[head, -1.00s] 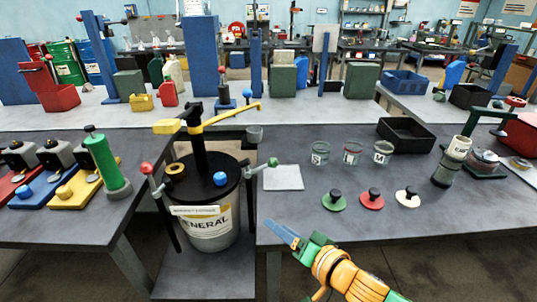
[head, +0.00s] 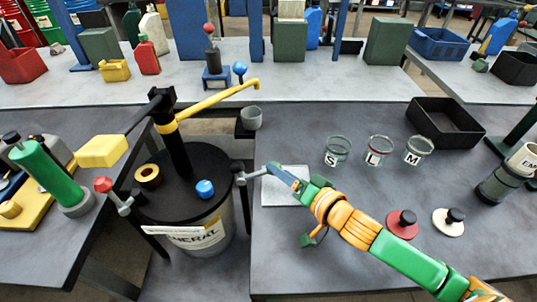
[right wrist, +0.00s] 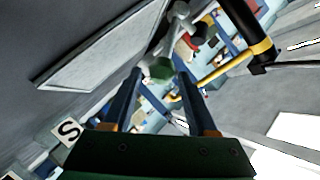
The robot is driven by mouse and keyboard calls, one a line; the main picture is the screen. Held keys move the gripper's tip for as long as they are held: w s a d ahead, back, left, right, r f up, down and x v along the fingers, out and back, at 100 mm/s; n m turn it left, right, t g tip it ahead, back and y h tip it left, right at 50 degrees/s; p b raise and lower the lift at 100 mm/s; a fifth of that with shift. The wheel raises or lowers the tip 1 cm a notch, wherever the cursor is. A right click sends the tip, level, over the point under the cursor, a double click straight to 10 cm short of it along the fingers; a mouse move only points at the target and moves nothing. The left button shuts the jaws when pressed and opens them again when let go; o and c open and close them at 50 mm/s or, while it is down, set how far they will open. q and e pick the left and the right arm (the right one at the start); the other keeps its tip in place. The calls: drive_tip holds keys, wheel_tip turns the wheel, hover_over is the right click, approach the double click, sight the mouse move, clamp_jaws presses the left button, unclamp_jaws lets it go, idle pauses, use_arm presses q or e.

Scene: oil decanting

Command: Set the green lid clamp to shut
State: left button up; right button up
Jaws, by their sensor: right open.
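The drum (head: 200,238) with a black lid (head: 178,212) stands at left centre in the head view. The green lid clamp's grey lever (head: 250,175) sticks out from the lid's right side. Its green knob (right wrist: 159,73) shows in the right wrist view, between the two blue fingers. In the head view my right gripper (head: 280,173) covers the knob. My right gripper is open, its fingertips around or close beside the knob; I cannot tell whether they touch it. The red-knobbed clamp (head: 103,184) sticks out at the lid's left. My left gripper is out of view.
A pump with a yellow arm (head: 200,104) and a yellow block (head: 103,151) rises from the lid. A grey cup (head: 251,118) is behind the clamp. Jars (head: 337,150), a black tray (head: 446,128) and a white sheet (head: 286,192) lie on the right bench.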

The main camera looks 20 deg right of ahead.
drive_tip(key=shift+w+a, duration=0.25)
drive_tip(key=shift+w, duration=0.2)
drive_tip(key=x, duration=0.5)
drive_tip(key=shift+a+f, duration=0.1)
drive_tip(key=shift+f, duration=0.05)
clamp_jaws()
idle(0.9)
